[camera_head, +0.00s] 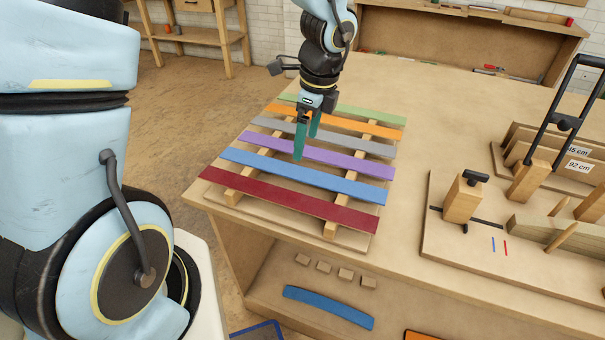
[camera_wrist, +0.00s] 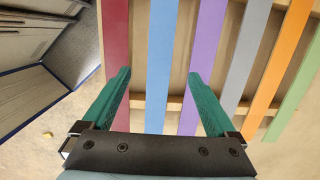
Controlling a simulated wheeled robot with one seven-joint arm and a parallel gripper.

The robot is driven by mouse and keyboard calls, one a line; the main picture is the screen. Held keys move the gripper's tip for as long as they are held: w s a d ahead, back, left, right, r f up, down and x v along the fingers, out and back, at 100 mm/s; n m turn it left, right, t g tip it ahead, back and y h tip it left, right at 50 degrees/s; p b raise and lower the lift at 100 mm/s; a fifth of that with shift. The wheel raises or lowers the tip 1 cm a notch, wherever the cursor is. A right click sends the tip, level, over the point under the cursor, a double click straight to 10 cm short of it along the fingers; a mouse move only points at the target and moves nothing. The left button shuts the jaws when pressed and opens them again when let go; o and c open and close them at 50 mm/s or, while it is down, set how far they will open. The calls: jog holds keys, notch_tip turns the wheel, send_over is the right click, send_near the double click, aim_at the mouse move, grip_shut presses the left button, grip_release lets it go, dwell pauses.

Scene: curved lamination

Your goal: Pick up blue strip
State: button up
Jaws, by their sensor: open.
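The blue strip (camera_head: 335,184) lies flat across the wooden rack on the table, between the dark red strip (camera_head: 290,200) and the purple strip (camera_head: 335,160). In the wrist view the blue strip (camera_wrist: 162,60) runs lengthwise between my fingers. My gripper (camera_head: 305,148) is open and empty, pointing down over the rack; it also shows in the wrist view (camera_wrist: 159,75). There its left fingertip overlaps the red strip's edge and its right fingertip overlaps the purple strip. Its exact height above the strips is hard to tell.
Grey (camera_head: 350,143), orange (camera_head: 365,127) and green (camera_head: 375,115) strips lie farther back on the rack. A curved blue piece (camera_head: 328,307) and small wooden blocks (camera_head: 345,273) are on the lower shelf. A wooden jig board (camera_head: 445,225) with a clamp stands at right.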

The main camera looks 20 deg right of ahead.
aim_at(298, 172)
jog(key=f, duration=0.5)
jog(key=w+a+f+p, duration=0.1)
jog(key=f, duration=0.2)
jog(key=shift+a+f, duration=0.1)
jog(key=shift+c, duration=0.2)
jog(key=shift+w, duration=0.1)
jog(key=c, duration=1.4)
